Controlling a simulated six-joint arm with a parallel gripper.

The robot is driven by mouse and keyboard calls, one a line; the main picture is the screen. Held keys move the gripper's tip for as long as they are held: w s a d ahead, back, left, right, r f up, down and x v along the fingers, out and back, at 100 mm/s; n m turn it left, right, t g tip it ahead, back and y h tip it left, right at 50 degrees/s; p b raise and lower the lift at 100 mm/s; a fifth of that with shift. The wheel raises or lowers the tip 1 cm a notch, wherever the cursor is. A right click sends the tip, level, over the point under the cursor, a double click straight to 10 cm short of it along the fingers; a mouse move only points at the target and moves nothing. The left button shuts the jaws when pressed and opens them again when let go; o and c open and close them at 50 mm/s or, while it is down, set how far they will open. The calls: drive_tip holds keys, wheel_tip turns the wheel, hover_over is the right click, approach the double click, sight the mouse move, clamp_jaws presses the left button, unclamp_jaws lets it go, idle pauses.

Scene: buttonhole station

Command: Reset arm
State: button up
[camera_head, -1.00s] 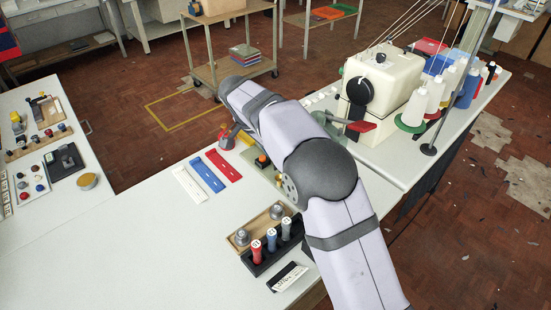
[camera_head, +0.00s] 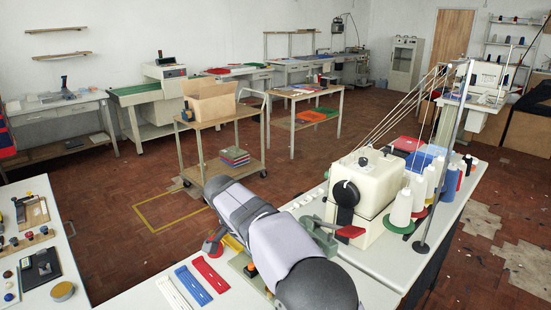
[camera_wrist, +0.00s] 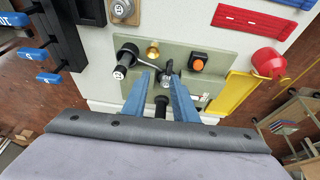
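My gripper (camera_wrist: 160,78) shows in the wrist view as two blue fingers with a gap between them. They point at a grey-green plate (camera_wrist: 217,58) on the white table. A dark round knob (camera_wrist: 164,80) and a black post (camera_wrist: 161,104) show between the fingers; contact with them cannot be told. A black-handled lever (camera_wrist: 125,60), a brass knob (camera_wrist: 153,50) and an orange button (camera_wrist: 198,63) are on the plate, beyond the fingertips. In the head view my arm (camera_head: 265,235) reaches over the table, and its gripper end is hidden behind it.
A red round object (camera_wrist: 268,62) and a yellow piece (camera_wrist: 233,92) sit right of the plate. Red (camera_head: 211,273), blue (camera_head: 194,285) and white (camera_head: 172,293) strips lie left of my arm. A cream sewing machine (camera_head: 366,185) with thread cones (camera_head: 402,208) stands to its right.

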drive_tip(key=s+d+r+n+g+y, duration=0.1)
drive_tip(key=s+d+g, duration=0.35)
drive_tip(key=s, duration=0.75)
drive_tip(key=s+d+r+g, duration=0.1)
drive_tip(key=s+d+g, duration=0.1)
drive_tip(key=s+d, duration=0.8)
drive_tip(key=s+d+f+n+t+y, duration=0.1)
drive_tip(key=s+d+f+n+t, duration=0.1)
drive_tip(key=s+d+f+n, duration=0.3)
drive_tip(key=s+f+n+t+y, duration=0.1)
drive_tip(key=f+n+t, duration=0.15)
drive_tip(key=f, duration=0.55)
wheel_tip(320, 180, up, 27)
drive_tip(key=p, duration=2.7)
drive_tip(key=shift+n+g, duration=0.3)
drive_tip(key=shift+n, duration=0.05)
drive_tip(key=f+b, duration=0.5)
drive_tip(key=shift+w+d, duration=0.1)
drive_tip(key=shift+w, duration=0.1)
